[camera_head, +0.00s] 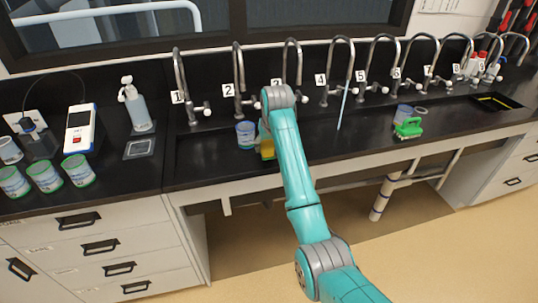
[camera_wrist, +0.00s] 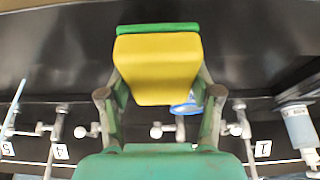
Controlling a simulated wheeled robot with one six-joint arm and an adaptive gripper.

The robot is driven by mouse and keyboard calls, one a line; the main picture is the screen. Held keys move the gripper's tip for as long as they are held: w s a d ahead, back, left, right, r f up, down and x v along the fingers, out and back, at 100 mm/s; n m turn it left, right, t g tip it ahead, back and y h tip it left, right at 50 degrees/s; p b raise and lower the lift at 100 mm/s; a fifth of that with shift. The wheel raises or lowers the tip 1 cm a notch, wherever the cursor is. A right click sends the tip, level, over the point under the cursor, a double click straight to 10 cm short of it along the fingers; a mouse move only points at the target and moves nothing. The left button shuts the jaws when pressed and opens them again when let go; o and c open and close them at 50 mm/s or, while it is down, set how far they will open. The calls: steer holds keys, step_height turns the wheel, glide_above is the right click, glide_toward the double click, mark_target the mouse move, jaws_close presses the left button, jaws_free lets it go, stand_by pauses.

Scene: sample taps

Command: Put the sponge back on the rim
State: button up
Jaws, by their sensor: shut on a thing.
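A yellow sponge with a green layer (camera_wrist: 156,68) is held between the two fingers of my gripper (camera_wrist: 158,82) in the wrist view. In the head view part of the sponge (camera_head: 267,150) shows beside my teal arm, near the front of the black sink below taps 2 and 3. My arm hides the rest of it and most of the gripper. The sink's front rim (camera_head: 350,153) runs along the bench edge. I cannot tell whether the sponge touches it.
A blue-banded cup (camera_head: 245,134) stands just left of the sponge. A row of numbered taps (camera_head: 238,85) lines the back. Another cup (camera_head: 402,114) and a green object (camera_head: 408,128) are to the right. A soap bottle (camera_head: 137,108) and several jars (camera_head: 46,177) stand left.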

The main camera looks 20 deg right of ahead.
steer(key=shift+f, duration=2.05)
steer(key=shift+f, duration=0.15)
steer(key=o, duration=1.1)
steer(key=v, duration=1.2)
